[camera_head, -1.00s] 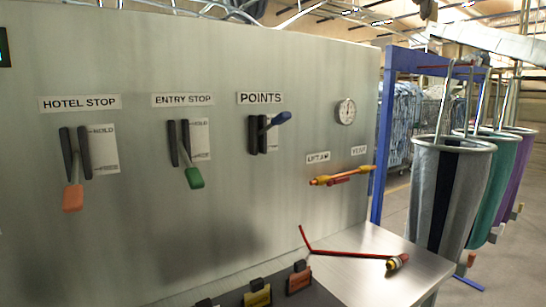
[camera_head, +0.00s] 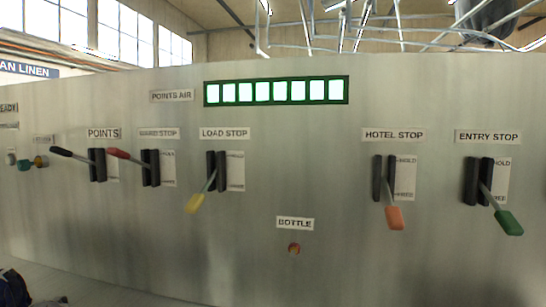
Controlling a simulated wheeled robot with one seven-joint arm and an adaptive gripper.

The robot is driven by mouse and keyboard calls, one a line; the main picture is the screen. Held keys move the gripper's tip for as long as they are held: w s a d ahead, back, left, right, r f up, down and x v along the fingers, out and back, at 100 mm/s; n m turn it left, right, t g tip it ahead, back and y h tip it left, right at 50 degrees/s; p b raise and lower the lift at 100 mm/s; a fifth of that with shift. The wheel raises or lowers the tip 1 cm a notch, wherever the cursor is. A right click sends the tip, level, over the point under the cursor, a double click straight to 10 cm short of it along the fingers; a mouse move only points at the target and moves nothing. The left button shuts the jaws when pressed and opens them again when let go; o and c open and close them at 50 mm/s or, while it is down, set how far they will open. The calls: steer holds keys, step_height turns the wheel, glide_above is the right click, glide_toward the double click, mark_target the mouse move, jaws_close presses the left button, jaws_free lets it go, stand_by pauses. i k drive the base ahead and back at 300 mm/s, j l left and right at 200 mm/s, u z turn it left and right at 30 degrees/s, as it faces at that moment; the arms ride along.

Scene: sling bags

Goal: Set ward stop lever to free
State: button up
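The ward stop lever has a red handle (camera_head: 119,153) on a thin rod, coming out of a dark slotted bracket (camera_head: 150,168) under a blurred label that reads like WARD STOP (camera_head: 159,133). The handle points left and slightly up, at about the height of the upper HOLD mark on the white plate (camera_head: 168,168) beside the bracket. The plate's lower mark is too small to read clearly. I cannot make out my gripper in the head view.
Left of it is the POINTS lever with a black handle (camera_head: 61,151). To the right are the LOAD STOP yellow handle (camera_head: 194,203), HOTEL STOP orange handle (camera_head: 395,218) and ENTRY STOP green handle (camera_head: 508,222), all hanging down. A dark, unclear shape (camera_head: 14,288) fills the lower left corner.

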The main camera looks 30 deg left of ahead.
mark_target(118, 152)
steer(key=u, duration=1.8)
